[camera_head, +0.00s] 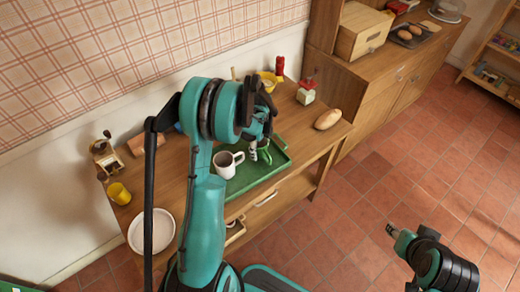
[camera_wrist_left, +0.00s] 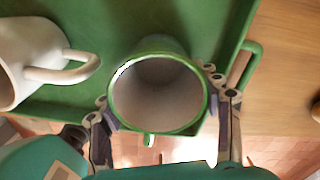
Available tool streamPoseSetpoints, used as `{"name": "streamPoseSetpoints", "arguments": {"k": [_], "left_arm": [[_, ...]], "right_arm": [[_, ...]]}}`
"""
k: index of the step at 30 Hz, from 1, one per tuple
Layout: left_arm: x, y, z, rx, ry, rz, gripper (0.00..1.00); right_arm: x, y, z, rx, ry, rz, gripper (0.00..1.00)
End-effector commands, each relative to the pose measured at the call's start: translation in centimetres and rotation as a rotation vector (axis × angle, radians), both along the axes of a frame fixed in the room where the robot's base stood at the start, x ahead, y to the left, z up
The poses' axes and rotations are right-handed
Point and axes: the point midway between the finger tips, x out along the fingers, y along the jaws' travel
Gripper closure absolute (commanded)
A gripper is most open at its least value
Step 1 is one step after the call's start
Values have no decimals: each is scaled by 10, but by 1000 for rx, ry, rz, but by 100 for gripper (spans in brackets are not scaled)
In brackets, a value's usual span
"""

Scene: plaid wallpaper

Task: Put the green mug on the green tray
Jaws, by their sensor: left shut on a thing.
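The green mug (camera_wrist_left: 158,92), green outside with a pale inside, is in the middle of the left wrist view, its opening facing the camera. My left gripper (camera_head: 259,150) is shut on it, with a finger on either side of its wall. The green tray (camera_head: 245,185) lies on the wooden table; in the left wrist view the tray (camera_wrist_left: 95,20) is behind the mug. I cannot tell whether the mug touches the tray. My right gripper (camera_head: 394,232) is at the lower right over the floor, away from the table; its fingers are too small to read.
A white mug (camera_head: 226,166) stands on the tray, left of my left gripper. A white plate (camera_head: 151,232), a yellow cup (camera_head: 119,193), a coffee grinder (camera_head: 106,155), a bread loaf (camera_head: 327,119) and a red-topped shaker (camera_head: 306,94) are on the table. A yellow bowl (camera_head: 268,80) is behind.

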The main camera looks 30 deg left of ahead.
Motion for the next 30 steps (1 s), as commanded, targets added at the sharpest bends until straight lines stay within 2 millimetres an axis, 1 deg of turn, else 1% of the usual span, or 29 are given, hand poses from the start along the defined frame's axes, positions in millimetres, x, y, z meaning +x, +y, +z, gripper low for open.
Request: {"name": "streamPoseSetpoints", "arguments": {"k": [3, 7, 8, 9, 10, 18, 22, 26, 30], "left_arm": [[0, 0, 1, 0, 0, 0, 75], [0, 0, -4, 0, 0, 0, 75], [0, 0, -3, 0, 0, 0, 29], [0, 0, -2, 0, 0, 0, 18], [0, 0, -2, 0, 0, 0, 16], [0, 0, -2, 0, 0, 0, 16], [0, 0, 5, 0, 0, 0, 16], [0, 0, 27, 0, 0, 0, 16], [0, 0, 60, 0, 0, 0, 16]], "right_arm": [[0, 0, 1, 0, 0, 0, 60], [0, 0, -4, 0, 0, 0, 60], [0, 0, -3, 0, 0, 0, 60], [0, 0, -2, 0, 0, 0, 60], [0, 0, -2, 0, 0, 0, 60], [0, 0, -2, 0, 0, 0, 60], [0, 0, 3, 0, 0, 0, 60], [0, 0, 10, 0, 0, 0, 60], [0, 0, 20, 0, 0, 0, 60]]}}
